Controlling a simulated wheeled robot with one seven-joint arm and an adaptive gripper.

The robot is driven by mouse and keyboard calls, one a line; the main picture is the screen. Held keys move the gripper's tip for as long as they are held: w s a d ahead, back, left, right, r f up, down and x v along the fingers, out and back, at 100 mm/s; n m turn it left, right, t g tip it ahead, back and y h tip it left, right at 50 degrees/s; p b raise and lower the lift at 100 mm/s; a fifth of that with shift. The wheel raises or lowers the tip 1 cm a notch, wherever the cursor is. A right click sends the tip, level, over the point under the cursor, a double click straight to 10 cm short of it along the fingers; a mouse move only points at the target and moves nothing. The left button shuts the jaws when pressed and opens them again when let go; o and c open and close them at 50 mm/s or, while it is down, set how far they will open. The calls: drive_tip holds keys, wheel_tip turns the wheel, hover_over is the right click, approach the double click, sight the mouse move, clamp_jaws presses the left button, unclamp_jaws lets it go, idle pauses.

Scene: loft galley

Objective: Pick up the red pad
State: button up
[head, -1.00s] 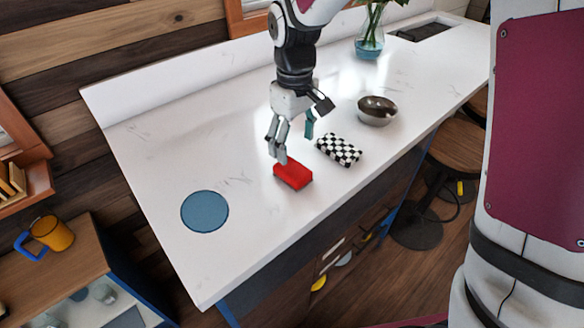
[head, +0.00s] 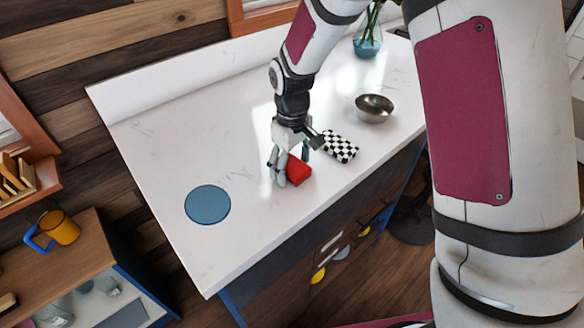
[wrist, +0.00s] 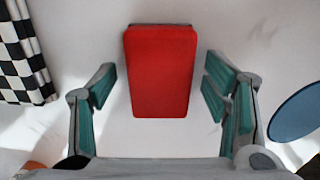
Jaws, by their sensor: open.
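The red pad (head: 299,170) is a small red block lying on the white counter. In the wrist view the red pad (wrist: 160,72) lies between and a little ahead of the two teal-lined fingers, with pale counter showing on both sides of it. My gripper (head: 291,168) is open and low over the counter at the pad; its fingers partly hide the pad's left side in the head view. In the wrist view my gripper (wrist: 160,95) has its fingers wide apart, and neither touches the pad.
A black-and-white checkered block (head: 340,146) lies close to the pad on the right. A round blue disc (head: 208,205) lies to the left, with clear counter between. A metal bowl (head: 374,108) and a flower vase (head: 367,45) stand farther back. The counter's front edge (head: 290,217) is near.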

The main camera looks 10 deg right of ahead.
sight(290, 167)
drive_tip(key=c, duration=0.9)
drive_tip(key=shift+r, duration=0.1)
drive_tip(key=shift+r+b, duration=0.35)
drive_tip(key=shift+r, duration=0.55)
drive_tip(key=shift+s+a+r, duration=0.25)
drive_tip(key=shift+s+r, duration=0.2)
drive_tip(key=shift+r, duration=0.35)
drive_tip(key=s+a, duration=0.2)
drive_tip(key=s, duration=0.2)
drive_tip(key=s+a+r+b, duration=0.1)
drive_tip(key=s+a, duration=0.1)
drive_tip(key=s, duration=0.3)
drive_tip(key=s+a, duration=0.2)
drive_tip(key=s, duration=0.2)
drive_tip(key=shift+s+a+r+b, duration=0.2)
drive_tip(key=shift+s+b, duration=0.1)
